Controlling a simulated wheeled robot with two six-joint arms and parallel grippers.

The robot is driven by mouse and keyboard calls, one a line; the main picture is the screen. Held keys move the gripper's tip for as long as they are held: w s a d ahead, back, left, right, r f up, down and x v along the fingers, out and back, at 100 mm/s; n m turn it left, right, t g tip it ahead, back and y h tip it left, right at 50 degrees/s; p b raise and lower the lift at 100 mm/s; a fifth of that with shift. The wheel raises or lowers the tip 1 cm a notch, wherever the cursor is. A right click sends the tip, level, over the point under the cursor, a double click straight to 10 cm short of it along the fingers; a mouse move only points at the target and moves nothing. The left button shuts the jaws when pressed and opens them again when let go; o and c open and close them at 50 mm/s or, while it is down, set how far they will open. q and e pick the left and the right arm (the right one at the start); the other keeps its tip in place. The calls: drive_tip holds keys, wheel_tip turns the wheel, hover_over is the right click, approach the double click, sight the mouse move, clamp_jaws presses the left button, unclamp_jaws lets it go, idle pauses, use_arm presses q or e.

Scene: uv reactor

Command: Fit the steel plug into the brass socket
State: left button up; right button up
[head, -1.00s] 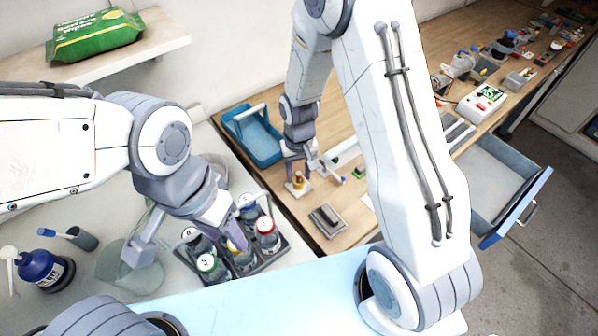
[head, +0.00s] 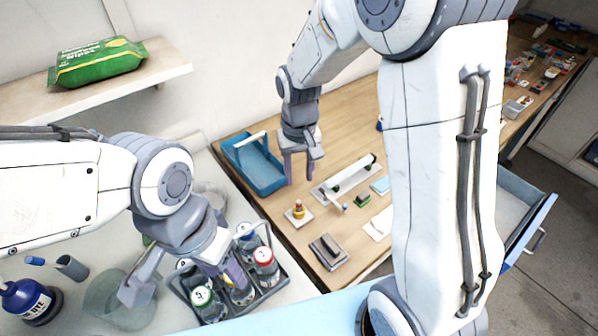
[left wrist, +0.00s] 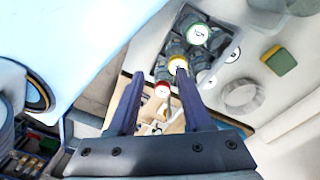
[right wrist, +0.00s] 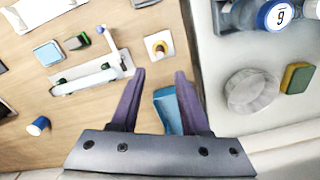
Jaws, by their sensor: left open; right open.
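A small brass fitting (head: 298,209) with a reddish top stands upright on a white square pad on the wooden bench; I take it for the brass socket. It also shows in the right wrist view (right wrist: 158,46). I cannot single out the steel plug; a thin pale rod with a dark end (right wrist: 103,34) lies beside the white tube, but I cannot tell what it is. My right gripper (head: 299,180) is open and empty above the bench, behind the brass fitting. My left gripper (head: 188,280) is open by the bottle rack, with a finger close to the bottles.
A white tube on a stand (head: 347,177) lies right of the fitting. A blue tray (head: 258,170) is behind it to the left. A grey block (head: 328,251) lies in front. Bottles stand in a dark rack (head: 262,297), beside a glass beaker (head: 112,300). An open drawer (head: 520,205) juts out right.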

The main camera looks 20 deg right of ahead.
drive_tip(key=s+a+r+n, duration=0.2)
drive_tip(key=s, duration=0.5)
drive_tip(key=s+a+r+n, duration=0.2)
drive_tip(key=s+a+n, duration=0.1)
drive_tip(key=s, duration=0.4)
drive_tip(key=s+a+r+n+y, duration=0.1)
drive_tip(key=s+a+r+n, duration=0.1)
drive_tip(key=s, duration=0.5)
drive_tip(key=shift+s+a, duration=0.4)
drive_tip(key=shift+a, duration=0.15)
drive_tip(key=shift+d, duration=0.1)
